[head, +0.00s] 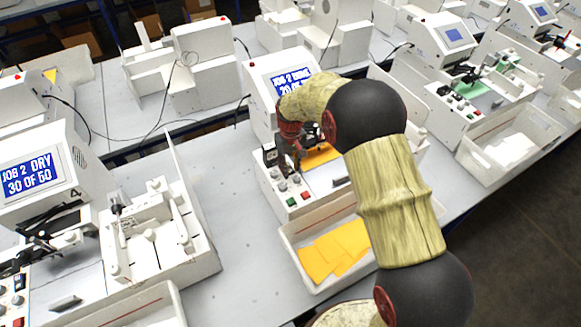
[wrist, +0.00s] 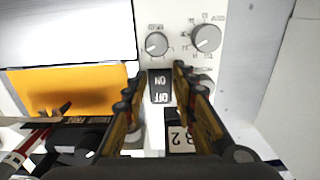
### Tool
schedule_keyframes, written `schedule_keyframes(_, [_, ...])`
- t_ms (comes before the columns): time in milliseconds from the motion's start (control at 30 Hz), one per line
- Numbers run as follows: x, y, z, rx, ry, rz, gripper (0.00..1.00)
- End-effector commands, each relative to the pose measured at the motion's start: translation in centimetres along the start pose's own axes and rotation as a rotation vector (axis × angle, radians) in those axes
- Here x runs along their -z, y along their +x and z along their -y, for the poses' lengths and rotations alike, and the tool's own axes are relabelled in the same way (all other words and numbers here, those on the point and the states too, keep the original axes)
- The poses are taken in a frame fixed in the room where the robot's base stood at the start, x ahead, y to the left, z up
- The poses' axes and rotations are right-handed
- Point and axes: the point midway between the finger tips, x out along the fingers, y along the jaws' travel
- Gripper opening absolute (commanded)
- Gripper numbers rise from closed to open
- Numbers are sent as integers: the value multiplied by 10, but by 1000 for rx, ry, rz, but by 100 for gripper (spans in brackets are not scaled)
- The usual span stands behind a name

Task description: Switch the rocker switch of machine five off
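The rocker switch (wrist: 159,87), black with white ON and OFF lettering upside down in the wrist view, sits on a pale panel below two grey knobs. My gripper (wrist: 160,72) is open, with one finger on each side of the switch; I cannot tell whether they touch it. In the head view my gripper (head: 303,138) reaches over the front of the middle machine (head: 262,90), whose blue screen is partly covered by my arm. Which way the rocker is tipped is hard to tell.
Orange paper (wrist: 75,88) lies beside the panel. A bin with orange sheets (head: 340,250) stands in front of the machine. A left machine (head: 35,175) shows "JOB 2 DRY 30 OF 50". More machines stand behind and right. Table space between the machines is clear.

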Motion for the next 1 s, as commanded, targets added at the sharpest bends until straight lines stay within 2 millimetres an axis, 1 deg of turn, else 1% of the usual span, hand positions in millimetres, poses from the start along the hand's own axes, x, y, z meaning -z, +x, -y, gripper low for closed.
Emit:
schedule_keyframes(67, [0, 0, 0, 0, 0, 0, 27])
schedule_keyframes(533, [0, 0, 0, 0, 0, 0, 1])
schedule_keyframes(767, [0, 0, 0, 0, 0, 5, 0])
schedule_keyframes(1000, [4, -3, 0, 2, 0, 91, 0])
